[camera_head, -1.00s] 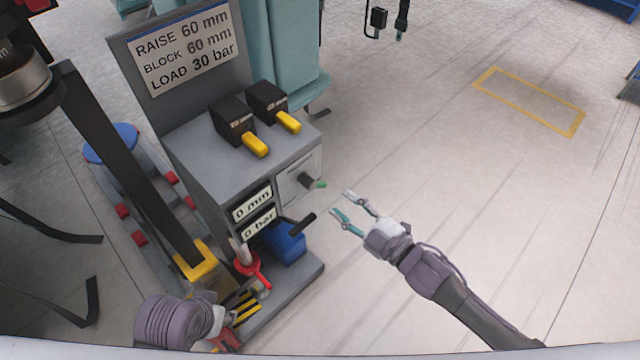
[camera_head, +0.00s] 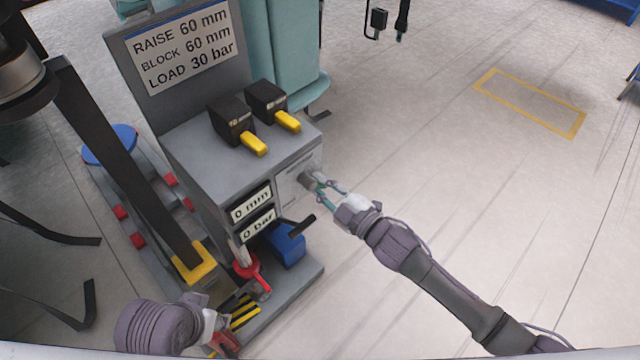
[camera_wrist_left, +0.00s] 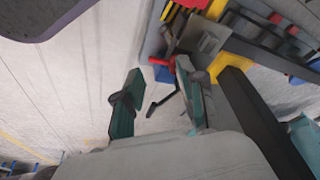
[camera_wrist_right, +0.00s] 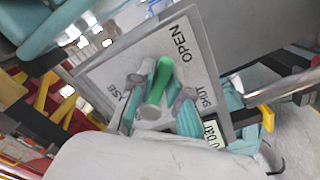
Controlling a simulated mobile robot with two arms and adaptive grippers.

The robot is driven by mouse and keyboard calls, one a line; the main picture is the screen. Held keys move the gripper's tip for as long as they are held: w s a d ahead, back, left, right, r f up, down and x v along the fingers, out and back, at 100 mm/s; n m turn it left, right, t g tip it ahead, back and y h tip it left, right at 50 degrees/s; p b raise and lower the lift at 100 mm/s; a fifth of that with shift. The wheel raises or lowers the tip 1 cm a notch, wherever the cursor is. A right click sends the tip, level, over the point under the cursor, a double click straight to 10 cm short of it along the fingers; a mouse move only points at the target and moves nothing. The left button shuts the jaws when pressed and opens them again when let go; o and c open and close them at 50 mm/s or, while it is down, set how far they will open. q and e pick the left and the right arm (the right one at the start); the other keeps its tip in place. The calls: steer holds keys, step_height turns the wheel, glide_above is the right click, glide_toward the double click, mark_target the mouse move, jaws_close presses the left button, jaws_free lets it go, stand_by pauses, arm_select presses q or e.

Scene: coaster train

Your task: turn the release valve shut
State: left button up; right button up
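The release valve has a short handle with a green grip (camera_wrist_right: 162,76), on a grey plate (camera_wrist_right: 203,70) marked OPEN and SHUT in the right wrist view. The green end points toward OPEN. My right gripper (camera_wrist_right: 160,98) has its fingers on either side of the handle, with gaps showing; I cannot tell whether either finger touches it. In the head view the right gripper (camera_head: 322,187) is at the console's right face and largely hides the valve. My left gripper (camera_wrist_left: 160,100) is open and empty, low beside the console's front base.
The grey console (camera_head: 220,155) carries two black blocks with yellow levers (camera_head: 254,144) on top and displays reading 0 mm and 0 bar. A black-handled lever (camera_head: 302,225), a blue box (camera_head: 287,246) and a red part (camera_head: 250,270) sit low in front.

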jaws_close()
arm_select(q)
steer(key=shift+r, duration=0.1)
